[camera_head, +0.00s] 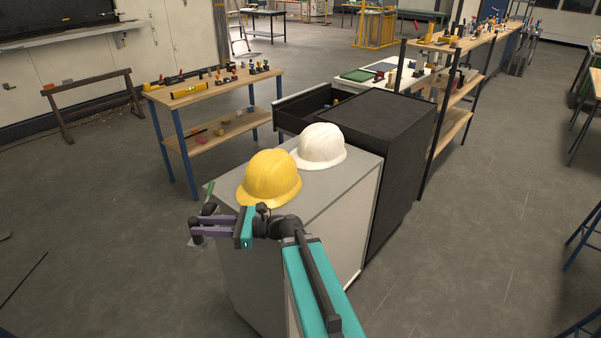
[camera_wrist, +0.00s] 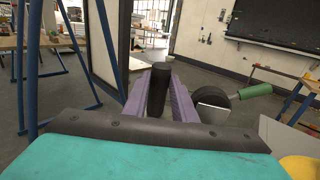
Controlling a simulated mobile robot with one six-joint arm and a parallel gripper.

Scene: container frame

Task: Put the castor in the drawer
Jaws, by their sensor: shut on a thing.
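My gripper (camera_head: 197,224) has purple fingers, shut on an upright black cylinder-like thing (camera_wrist: 157,88). I cannot tell whether this is the castor's wheel seen edge-on. It is near the left front edge of the grey cabinet (camera_head: 333,190). Just right of the fingers in the wrist view is a dark round wheel-like thing (camera_wrist: 212,97), by a pale flat plate and a green handle (camera_wrist: 256,91). The head view shows the green handle (camera_head: 209,192) beyond my gripper. The open drawer (camera_head: 296,112) sticks out left from the black cabinet (camera_head: 385,108); part of its inside is hidden.
A yellow helmet (camera_head: 270,178) and a white helmet (camera_head: 321,146) stand on the grey cabinet, between my gripper and the drawer. A wooden workbench (camera_head: 215,87) with several small items stands beyond. The floor at left is mostly clear.

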